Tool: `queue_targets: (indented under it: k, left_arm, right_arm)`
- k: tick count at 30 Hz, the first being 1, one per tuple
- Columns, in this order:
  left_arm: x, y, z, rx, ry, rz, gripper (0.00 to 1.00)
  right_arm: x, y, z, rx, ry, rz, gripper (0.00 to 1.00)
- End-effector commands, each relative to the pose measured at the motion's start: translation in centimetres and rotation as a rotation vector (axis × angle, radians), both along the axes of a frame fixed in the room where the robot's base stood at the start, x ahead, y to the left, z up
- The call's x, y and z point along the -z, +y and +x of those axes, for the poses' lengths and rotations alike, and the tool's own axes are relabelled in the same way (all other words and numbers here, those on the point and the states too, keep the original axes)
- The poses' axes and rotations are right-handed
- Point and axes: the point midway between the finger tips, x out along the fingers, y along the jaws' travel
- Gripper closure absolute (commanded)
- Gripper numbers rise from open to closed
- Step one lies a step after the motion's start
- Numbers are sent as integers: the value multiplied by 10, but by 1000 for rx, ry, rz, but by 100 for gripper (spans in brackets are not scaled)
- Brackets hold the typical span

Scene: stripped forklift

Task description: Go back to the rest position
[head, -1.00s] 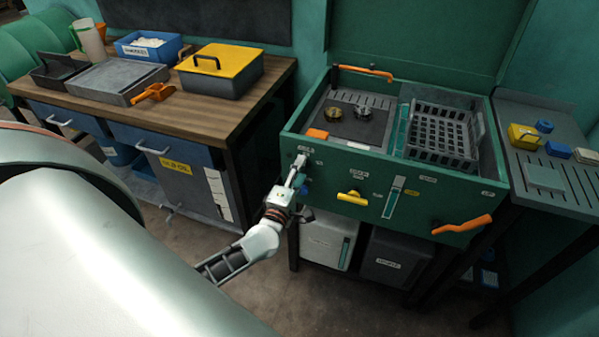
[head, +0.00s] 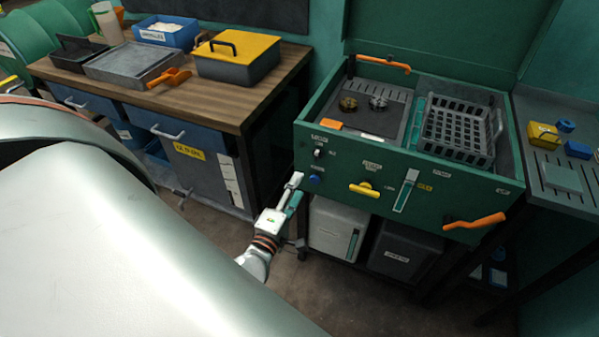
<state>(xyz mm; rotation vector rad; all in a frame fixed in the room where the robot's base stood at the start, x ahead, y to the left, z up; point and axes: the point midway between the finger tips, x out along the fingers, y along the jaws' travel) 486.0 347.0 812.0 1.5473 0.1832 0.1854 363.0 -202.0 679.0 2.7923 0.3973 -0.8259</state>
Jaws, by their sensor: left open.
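My left gripper (head: 297,190) is in the head view, in front of the lower left of the green machine's front panel (head: 340,170). It is open, with nothing seen between its fingers. It is apart from the black knob (head: 319,154) and the blue button (head: 315,179), just left of and below them. My left arm fills the lower left of the view and hides much of the floor there. My right gripper is not in view.
A wooden workbench (head: 210,100) at the left holds a yellow-lidded box (head: 237,60), an orange scoop (head: 168,78) and trays. The machine has a yellow handle (head: 364,190) and an orange lever (head: 474,221). A side shelf (head: 560,205) stands right. Open floor (head: 330,300) lies below.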

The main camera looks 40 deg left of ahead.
Motion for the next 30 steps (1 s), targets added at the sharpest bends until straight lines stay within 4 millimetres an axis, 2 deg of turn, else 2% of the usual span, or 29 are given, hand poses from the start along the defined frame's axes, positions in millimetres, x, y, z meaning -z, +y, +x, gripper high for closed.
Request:
queue_targets:
  k: [17, 20, 23, 24, 27, 30]
  left_arm:
    - [-1, -4, -1, 13, 1, 19, 54]
    - [-3, -23, -3, 78, 9, 120, 54]
    - [-2, -61, -12, 202, 33, 327, 54]
    - [1, -79, -17, 264, 48, 436, 54]
    - [21, -120, -36, 419, 102, 726, 54]
    - [50, -148, -59, 560, 174, 1020, 54]
  right_arm:
    - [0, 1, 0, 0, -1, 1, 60]
    - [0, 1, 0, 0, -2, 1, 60]
    - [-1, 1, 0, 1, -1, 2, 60]
    - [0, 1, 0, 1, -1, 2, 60]
    - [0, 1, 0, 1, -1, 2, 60]
    - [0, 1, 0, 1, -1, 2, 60]
